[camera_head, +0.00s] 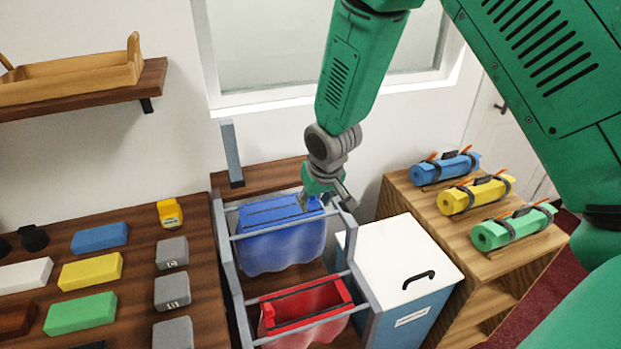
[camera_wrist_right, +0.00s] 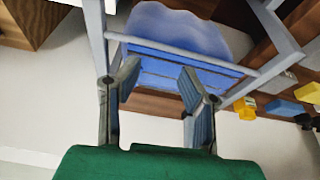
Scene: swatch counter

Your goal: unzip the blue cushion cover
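The blue cushion cover (camera_head: 280,246) hangs in a grey rail frame, with its top edge up and a dark line along that edge. Its lower part is wavy, and it also shows in the right wrist view (camera_wrist_right: 180,30). My right gripper (camera_head: 326,203) is above the right end of the cover's top edge. In the right wrist view its two fingers (camera_wrist_right: 157,88) are apart, with nothing visible between them but the cover's edge behind. I cannot tell whether a finger touches the cover. No zip pull can be made out. My left gripper is not in view.
A red cover (camera_head: 308,305) hangs in the nearer part of the rail frame (camera_head: 229,265). A white-topped bin (camera_head: 398,255) stands close on the right. Rolled bundles lie on a wooden shelf unit (camera_head: 420,215) farther right. Coloured blocks cover the table (camera_head: 135,270) on the left.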

